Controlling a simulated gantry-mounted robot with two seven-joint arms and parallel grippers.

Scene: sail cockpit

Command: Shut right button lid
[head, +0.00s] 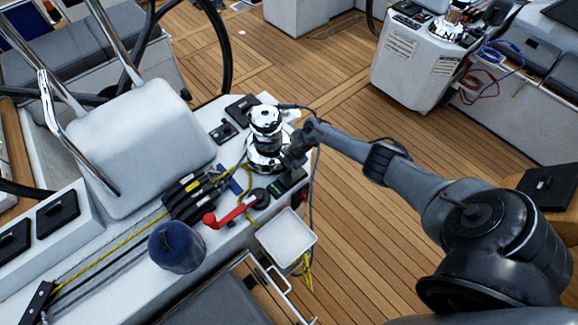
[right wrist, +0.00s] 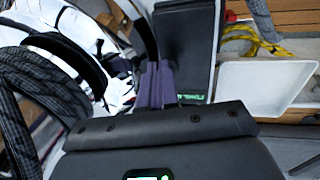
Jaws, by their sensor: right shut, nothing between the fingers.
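A dark rectangular button unit (head: 288,184) sits on the white cockpit console just in front of the chrome winch (head: 266,124). In the right wrist view its dark flat panel (right wrist: 185,45) rises beyond my fingers, with a small green label near its lower edge. I cannot tell how far its lid stands open. My right gripper (head: 290,157) is shut and empty, low beside the winch base and close to the unit. In the right wrist view the fingertips (right wrist: 155,85) are at the panel's lower left; contact is unclear. My left gripper is not in view.
A red-handled lever (head: 230,213) and black rope clutches (head: 195,193) lie left of the unit. A white tray (head: 286,238) is below it and also shows in the right wrist view (right wrist: 262,84). Two more dark panels (head: 232,117) sit behind the winch. Open teak deck (head: 370,240) lies right.

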